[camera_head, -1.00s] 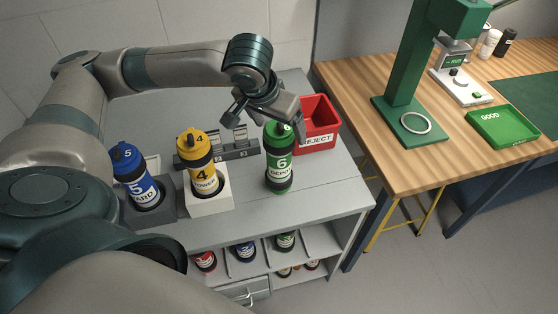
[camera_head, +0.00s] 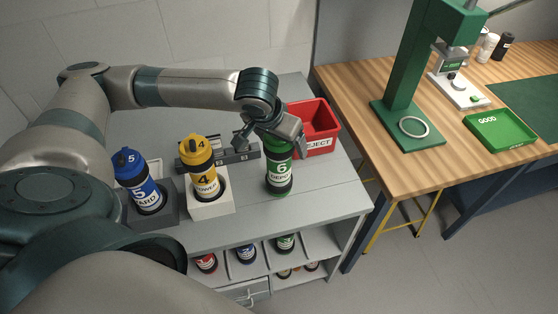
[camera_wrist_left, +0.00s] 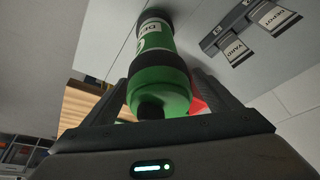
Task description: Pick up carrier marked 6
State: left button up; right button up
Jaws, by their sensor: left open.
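The green carrier marked 6 (camera_head: 280,170) stands upright on the grey cabinet top, with a black base and a white label. My left gripper (camera_head: 275,142) is at its upper end, with the fingers coming down around the top and hiding its cap. In the left wrist view the green carrier (camera_wrist_left: 160,75) lies between the two fingers of my left gripper (camera_wrist_left: 170,95), which are open on either side of it. I cannot tell whether either finger touches it. My right gripper is not in view.
A blue carrier marked 5 (camera_head: 142,182) and a yellow carrier marked 4 (camera_head: 201,170) stand in holders to the left. A red REJECT bin (camera_head: 318,130) is close behind the green carrier. A grey labelled rack (camera_head: 225,158) is behind. A wooden bench (camera_head: 385,150) is at right.

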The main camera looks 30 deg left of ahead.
pick_arm(q)
jog(key=shift+c, duration=0.3)
jog(key=c, duration=1.6)
jog(key=shift+r, duration=0.1)
jog(key=shift+c, duration=0.2)
jog(key=shift+w+r+b, duration=0.1)
jog(key=shift+r+b, duration=0.45)
jog(key=shift+r, duration=0.95)
jog(key=s+d+r+b, duration=0.2)
jog(key=s+d+r, duration=0.1)
jog(key=d+r, duration=0.5)
jog(key=d, duration=0.3)
jog(key=shift+s, duration=0.2)
jog(key=shift+d, duration=0.1)
